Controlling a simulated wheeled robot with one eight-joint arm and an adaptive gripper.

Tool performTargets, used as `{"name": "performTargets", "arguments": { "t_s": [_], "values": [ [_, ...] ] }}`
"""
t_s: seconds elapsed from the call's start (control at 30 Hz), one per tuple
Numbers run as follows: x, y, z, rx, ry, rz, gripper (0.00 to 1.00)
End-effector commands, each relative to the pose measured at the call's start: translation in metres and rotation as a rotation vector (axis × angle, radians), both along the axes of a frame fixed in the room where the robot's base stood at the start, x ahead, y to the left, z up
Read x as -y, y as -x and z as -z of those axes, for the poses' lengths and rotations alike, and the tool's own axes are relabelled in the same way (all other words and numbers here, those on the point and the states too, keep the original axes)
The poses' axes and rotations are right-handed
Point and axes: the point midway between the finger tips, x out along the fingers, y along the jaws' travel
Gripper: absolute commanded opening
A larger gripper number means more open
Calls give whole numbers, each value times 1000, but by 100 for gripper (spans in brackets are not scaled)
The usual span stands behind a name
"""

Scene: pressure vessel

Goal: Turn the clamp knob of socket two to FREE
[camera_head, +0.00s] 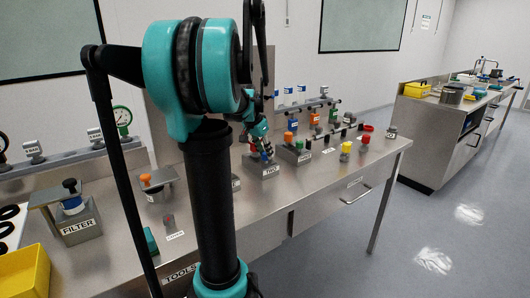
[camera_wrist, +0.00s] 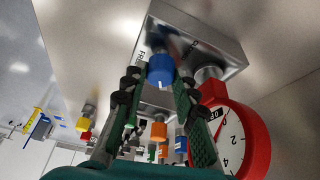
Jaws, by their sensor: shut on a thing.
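The metal socket block labelled TWO (camera_head: 270,171) stands on the bench beneath my gripper (camera_head: 264,150). A red-rimmed dial gauge (camera_wrist: 240,142) is joined to the block's right side in the wrist view. In the head view my fingers largely hide the knob.
A neighbouring block with an orange knob (camera_head: 288,137) stands just right of socket two. A yellow piece (camera_head: 346,148) stands farther right. A FILTER block (camera_head: 76,226) and a yellow bin (camera_head: 25,271) are at the left. The bench front right of socket two is fairly clear.

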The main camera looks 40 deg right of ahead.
Motion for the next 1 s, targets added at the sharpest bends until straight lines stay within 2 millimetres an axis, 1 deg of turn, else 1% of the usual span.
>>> {"name": "performTargets", "arguments": {
  "t_s": [0.2, 0.5, 0.7, 1.0],
  "values": [
    [0, -2, 0, 0, 0, 190, 0],
    [0, -3, 0, 1, -1, 386, 0],
    [1, -3, 0, 1, -1, 456, 0],
    [0, -3, 0, 2, -1, 489, 0]
  ]
}}
